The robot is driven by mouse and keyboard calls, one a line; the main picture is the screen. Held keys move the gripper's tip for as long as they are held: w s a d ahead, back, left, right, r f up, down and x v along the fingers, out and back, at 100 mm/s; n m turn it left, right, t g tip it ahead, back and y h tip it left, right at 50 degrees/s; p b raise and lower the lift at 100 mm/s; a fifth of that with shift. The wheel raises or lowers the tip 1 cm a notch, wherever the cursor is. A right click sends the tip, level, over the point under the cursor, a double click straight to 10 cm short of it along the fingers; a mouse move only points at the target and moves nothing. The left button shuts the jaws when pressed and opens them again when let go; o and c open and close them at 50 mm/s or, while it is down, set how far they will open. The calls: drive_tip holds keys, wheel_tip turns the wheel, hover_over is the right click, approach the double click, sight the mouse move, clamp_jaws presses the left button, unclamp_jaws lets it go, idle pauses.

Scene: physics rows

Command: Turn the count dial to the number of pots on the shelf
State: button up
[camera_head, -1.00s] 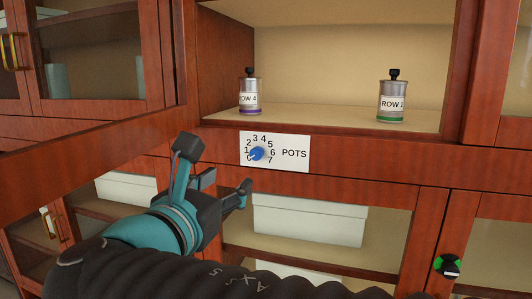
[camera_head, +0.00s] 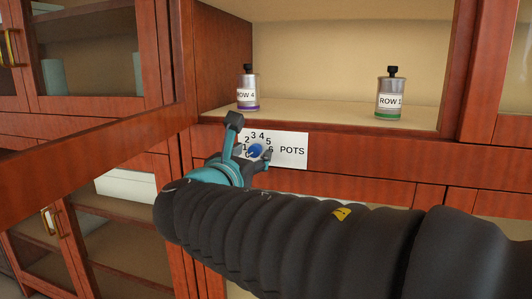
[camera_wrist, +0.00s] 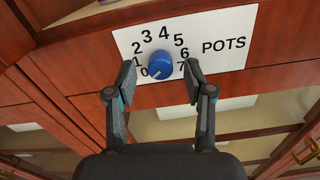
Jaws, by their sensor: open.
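The blue count dial (camera_head: 256,150) sits on a white plate marked 0 to 7 and POTS (camera_head: 292,151). In the wrist view the dial (camera_wrist: 160,65) shows a small pale mark at its lower left, towards the 0. My gripper (camera_head: 250,142) is open at the plate; in the wrist view its fingertips (camera_wrist: 160,78) stand on either side of the dial, apart from it. Two metal pots with black knobs stand on the shelf (camera_head: 320,112): one labelled ROW 4 with a purple base (camera_head: 248,90), one labelled ROW 1 with a green base (camera_head: 391,97).
Red-brown cabinet framing surrounds the open shelf. A wooden rail (camera_head: 90,155) juts across at the left. Glass-fronted cupboards (camera_head: 95,60) are at the left, with brass handles. A white box (camera_head: 125,186) lies in the lower compartment.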

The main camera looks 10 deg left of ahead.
drive_tip(key=shift+w, duration=0.3)
clamp_jaws()
